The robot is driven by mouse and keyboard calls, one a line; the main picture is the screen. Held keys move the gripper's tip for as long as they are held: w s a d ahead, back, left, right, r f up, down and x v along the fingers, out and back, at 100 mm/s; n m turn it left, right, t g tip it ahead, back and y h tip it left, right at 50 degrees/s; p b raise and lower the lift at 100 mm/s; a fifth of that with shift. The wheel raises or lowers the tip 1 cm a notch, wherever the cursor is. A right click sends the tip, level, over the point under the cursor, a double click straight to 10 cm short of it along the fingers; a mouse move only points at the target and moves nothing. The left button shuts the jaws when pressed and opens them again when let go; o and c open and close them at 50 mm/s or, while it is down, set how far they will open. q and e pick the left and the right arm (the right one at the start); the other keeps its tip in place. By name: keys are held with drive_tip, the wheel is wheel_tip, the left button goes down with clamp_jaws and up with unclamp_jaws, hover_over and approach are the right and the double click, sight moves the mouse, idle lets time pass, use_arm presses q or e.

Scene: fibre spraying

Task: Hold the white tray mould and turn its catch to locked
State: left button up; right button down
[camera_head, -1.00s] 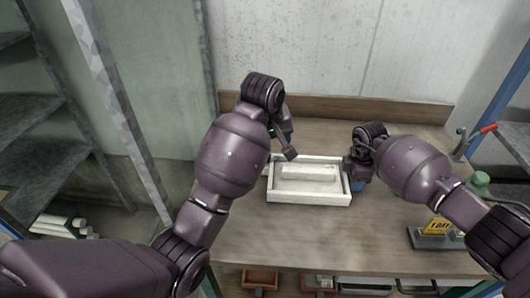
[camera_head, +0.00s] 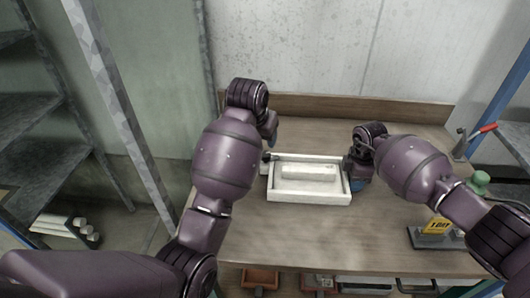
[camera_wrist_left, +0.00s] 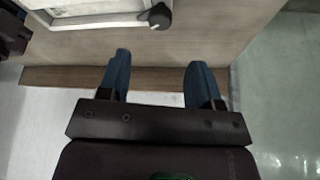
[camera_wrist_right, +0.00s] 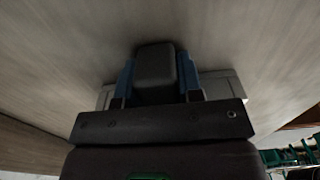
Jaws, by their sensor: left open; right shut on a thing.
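The white tray mould (camera_head: 310,198) lies flat on the wooden bench, a raised pale block inside its rim. Its catch, a dark knob (camera_head: 267,157) with a short pointer, sits at the rear left corner; the left wrist view shows the knob (camera_wrist_left: 160,17) with its pointer towards the mould's frame. My left gripper (camera_wrist_left: 160,75) is open and empty, its blue fingers apart from the knob; in the head view it is partly hidden by its wrist. My right gripper (camera_wrist_right: 155,65) is shut on a dark grey block at the mould's right side.
A wooden backboard (camera_head: 350,108) and wall stand behind the bench. The bench front (camera_head: 330,240) is clear.

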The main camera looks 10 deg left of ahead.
sight(265, 154)
use_arm(q)
drive_tip(key=x, duration=0.9)
drive_tip(key=shift+w+f, duration=0.15)
drive_tip(key=shift+f, duration=0.15)
drive_tip(key=c, duration=0.9)
